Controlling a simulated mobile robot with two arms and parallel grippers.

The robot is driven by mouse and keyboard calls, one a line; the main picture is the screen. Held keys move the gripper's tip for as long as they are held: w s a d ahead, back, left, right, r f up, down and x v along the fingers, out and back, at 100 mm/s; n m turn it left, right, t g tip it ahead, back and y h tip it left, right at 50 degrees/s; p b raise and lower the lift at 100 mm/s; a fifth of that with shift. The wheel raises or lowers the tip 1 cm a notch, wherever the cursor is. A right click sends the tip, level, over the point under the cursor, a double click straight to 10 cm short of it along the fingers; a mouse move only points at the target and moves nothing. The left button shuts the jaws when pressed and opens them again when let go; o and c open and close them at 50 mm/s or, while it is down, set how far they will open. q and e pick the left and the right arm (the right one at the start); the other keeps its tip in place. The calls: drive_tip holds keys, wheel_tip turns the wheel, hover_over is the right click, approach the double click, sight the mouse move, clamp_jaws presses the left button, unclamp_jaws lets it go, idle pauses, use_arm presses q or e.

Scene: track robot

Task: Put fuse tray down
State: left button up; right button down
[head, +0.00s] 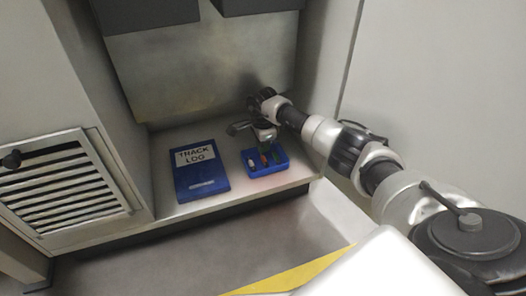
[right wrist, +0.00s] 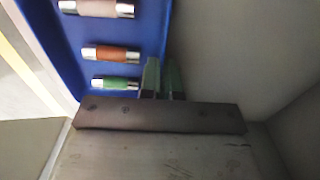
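The fuse tray (head: 273,169) is a small open blue tray on or just above the shelf, right of the track log. It holds a pale fuse (right wrist: 97,8), an orange-brown fuse (right wrist: 110,53) and a green fuse (right wrist: 116,83). My right gripper (head: 264,143) reaches down at the tray's back edge. In the right wrist view its two fingers (right wrist: 162,78) are close together at the tray's blue wall (right wrist: 152,30), one on each side, and look shut on it. I cannot tell whether the tray's underside touches the shelf. My left gripper is not in view.
The blue track log (head: 201,176) lies flat on the shelf (head: 240,194) left of the tray. A louvred vent panel (head: 60,185) is at the left. Dark boxes (head: 150,12) hang above. A pale wall stands close on the right.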

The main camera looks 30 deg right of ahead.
idle(0.3)
drive_tip(key=c, duration=1.8)
unclamp_jaws()
drive_tip(key=shift+f, duration=0.15)
drive_tip(key=o, duration=0.4)
drive_tip(key=shift+o, duration=0.2)
wheel_tip(320, 180, up, 12)
drive_tip(key=p, duration=0.9)
drive_tip(key=shift+r, duration=0.2)
